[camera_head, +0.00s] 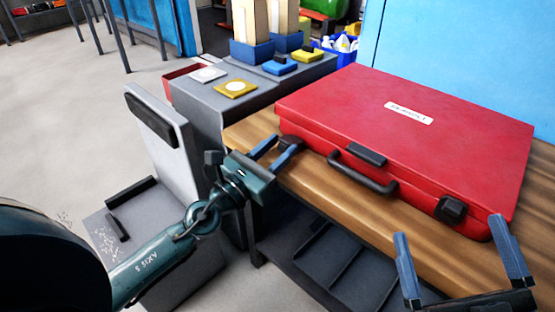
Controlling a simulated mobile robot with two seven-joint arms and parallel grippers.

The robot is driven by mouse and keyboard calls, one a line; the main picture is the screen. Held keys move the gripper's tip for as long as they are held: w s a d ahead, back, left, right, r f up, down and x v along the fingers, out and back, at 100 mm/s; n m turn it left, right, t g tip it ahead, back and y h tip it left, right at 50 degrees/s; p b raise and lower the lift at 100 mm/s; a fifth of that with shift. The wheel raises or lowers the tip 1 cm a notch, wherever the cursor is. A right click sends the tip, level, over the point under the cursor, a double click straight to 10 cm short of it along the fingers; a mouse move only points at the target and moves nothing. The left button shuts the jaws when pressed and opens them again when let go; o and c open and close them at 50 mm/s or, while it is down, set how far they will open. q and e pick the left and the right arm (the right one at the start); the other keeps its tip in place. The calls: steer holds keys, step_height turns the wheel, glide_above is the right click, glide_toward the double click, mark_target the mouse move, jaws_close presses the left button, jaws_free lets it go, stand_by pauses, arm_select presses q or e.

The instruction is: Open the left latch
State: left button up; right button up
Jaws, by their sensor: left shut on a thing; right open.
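A closed red case (440,115) lies on the wooden workbench. Its left latch (291,142) is a dark piece at the front left corner, partly hidden by my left gripper. My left gripper (279,147) has its blue fingers at this corner and is shut on the left latch. The right latch (450,208) is black and sits on the front right of the case. My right gripper (462,248) is open and empty, in front of the case near its right latch.
The workbench (345,206) has a narrow bare strip in front of the case. A black handle (364,174) sticks out from the case front. A grey cabinet (212,98) with blue bins and yellow and white pads stands behind left. A grey cart (165,150) stands left.

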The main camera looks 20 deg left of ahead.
steer(key=shift+r, duration=0.1)
arm_select(q)
steer(key=o, duration=0.7)
steer(key=shift+s, duration=0.1)
steer(key=shift+s+a+f, duration=0.15)
steer(key=shift+s+f, duration=0.05)
steer(key=shift+b+v, duration=1.9)
steer(key=shift+v, duration=4.35)
arm_select(e)
steer(key=shift+s+d+r+n+y, duration=0.1)
steer(key=shift+s+r+n+y, duration=0.05)
steer(key=shift+r+n+y, duration=1.1)
steer(key=shift+s+d+r+n+y, duration=0.1)
steer(key=shift+s+r+n+y, duration=0.05)
steer(key=shift+r+n+y, duration=1.05)
